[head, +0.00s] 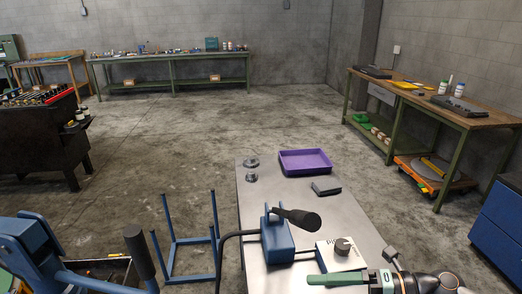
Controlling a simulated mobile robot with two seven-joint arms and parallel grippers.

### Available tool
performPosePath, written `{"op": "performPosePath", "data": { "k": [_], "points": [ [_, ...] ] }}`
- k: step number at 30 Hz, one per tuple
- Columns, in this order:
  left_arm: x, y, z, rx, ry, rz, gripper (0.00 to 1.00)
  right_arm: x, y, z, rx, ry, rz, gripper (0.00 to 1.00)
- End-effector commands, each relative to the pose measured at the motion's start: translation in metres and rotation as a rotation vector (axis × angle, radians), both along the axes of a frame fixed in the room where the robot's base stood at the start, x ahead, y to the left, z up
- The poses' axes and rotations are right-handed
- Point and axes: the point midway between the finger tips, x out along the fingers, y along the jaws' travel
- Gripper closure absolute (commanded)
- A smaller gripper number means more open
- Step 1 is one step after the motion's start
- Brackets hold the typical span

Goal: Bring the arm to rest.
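My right arm (415,284) comes in at the bottom right, low over the near end of the steel table (220,275). At its end a long green part (338,279) points left, in front of a white box with a dark knob (342,250). My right gripper (312,280) is seen edge-on, so I cannot tell whether its fingers are apart or hold something. My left gripper is not in view.
On the table are a blue device with a black handle (278,240), a purple tray (305,162), a dark block (326,188) and small metal parts (251,170). A blue frame (190,240) stands left. Workbenches line the walls; the middle floor is clear.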

Motion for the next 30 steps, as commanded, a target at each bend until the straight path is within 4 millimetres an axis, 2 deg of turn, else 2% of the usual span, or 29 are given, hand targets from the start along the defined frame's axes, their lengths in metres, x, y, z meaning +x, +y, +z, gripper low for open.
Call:
{"op": "performPosePath", "data": {
  "k": [5,8,11,14,18,24,26,27,30],
  "points": [
    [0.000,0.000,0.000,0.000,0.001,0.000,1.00,0.017,-0.031,-0.027,0.194,0.198,-0.359,0.18],
    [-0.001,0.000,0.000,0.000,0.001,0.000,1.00,0.023,-0.061,-0.054,0.252,0.318,-0.577,0.18],
    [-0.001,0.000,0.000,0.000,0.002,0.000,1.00,0.019,-0.099,-0.091,0.274,0.451,-0.800,0.18],
    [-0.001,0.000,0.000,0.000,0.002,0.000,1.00,0.003,-0.138,-0.131,0.261,0.582,-1.015,0.18],
    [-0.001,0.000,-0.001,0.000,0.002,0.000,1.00,-0.033,-0.184,-0.181,0.203,0.744,-1.259,0.18],
    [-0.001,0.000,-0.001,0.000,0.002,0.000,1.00,-0.098,-0.233,-0.234,0.084,0.936,-1.519,0.18],
    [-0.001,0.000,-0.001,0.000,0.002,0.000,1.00,-0.120,-0.246,-0.246,0.041,0.989,-1.586,0.18],
    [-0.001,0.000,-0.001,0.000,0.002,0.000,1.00,-0.118,-0.233,-0.248,0.094,1.012,-1.585,0.18],
    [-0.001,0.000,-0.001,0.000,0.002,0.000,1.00,-0.122,-0.212,-0.255,0.178,1.070,-1.598,0.18]
  ]
}}
